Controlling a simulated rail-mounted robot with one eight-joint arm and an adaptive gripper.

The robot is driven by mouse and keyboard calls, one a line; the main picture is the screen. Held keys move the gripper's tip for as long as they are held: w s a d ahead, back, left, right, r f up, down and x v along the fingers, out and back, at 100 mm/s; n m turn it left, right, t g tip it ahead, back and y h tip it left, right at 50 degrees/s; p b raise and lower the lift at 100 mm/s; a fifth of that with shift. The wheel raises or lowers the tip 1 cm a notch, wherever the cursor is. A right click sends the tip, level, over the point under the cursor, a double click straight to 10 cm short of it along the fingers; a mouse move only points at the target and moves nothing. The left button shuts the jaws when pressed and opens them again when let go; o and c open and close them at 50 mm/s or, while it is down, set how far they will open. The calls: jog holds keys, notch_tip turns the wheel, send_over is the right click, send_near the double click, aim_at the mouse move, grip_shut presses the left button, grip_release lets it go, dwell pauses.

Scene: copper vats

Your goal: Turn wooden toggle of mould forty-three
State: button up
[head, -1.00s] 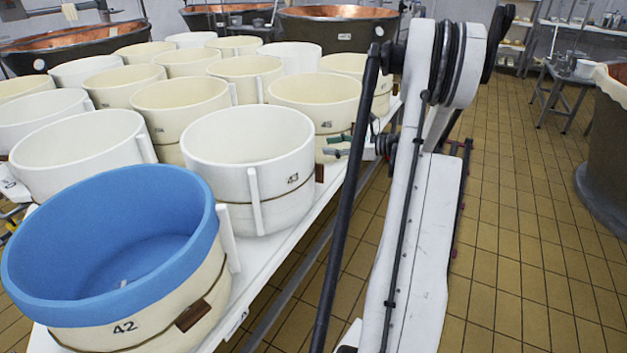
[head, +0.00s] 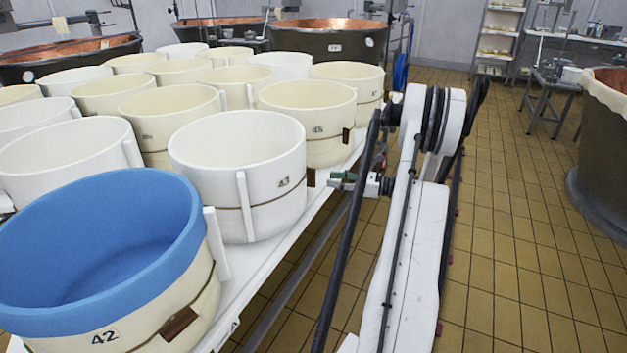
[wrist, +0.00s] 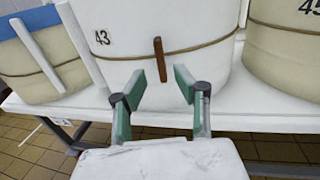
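Mould forty-three (head: 215,160) is a white tub with a "43" label, standing at the table's near edge behind the blue-lined mould. It also shows in the wrist view (wrist: 125,40). Its wooden toggle (wrist: 160,60) is a small brown bar standing upright across the brown band around the tub. In the head view the toggle (head: 311,177) shows at the tub's right side. My gripper (wrist: 157,86) is open, its two green fingers on either side below the toggle, apparently not touching it. In the head view my gripper (head: 342,180) is just right of the toggle.
Mould 42 (head: 100,325) with a blue lining stands at the front left. Mould 45 (head: 325,150) stands behind mould forty-three. The white table (wrist: 275,119) runs under the moulds. Tiled floor (head: 530,270) is open to the right; copper vats stand at the back and right.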

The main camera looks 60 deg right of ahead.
aim_at(313, 187)
jog(key=b+x, duration=0.1)
jog(key=x, duration=0.6)
jog(key=shift+w, duration=0.2)
grip_shut()
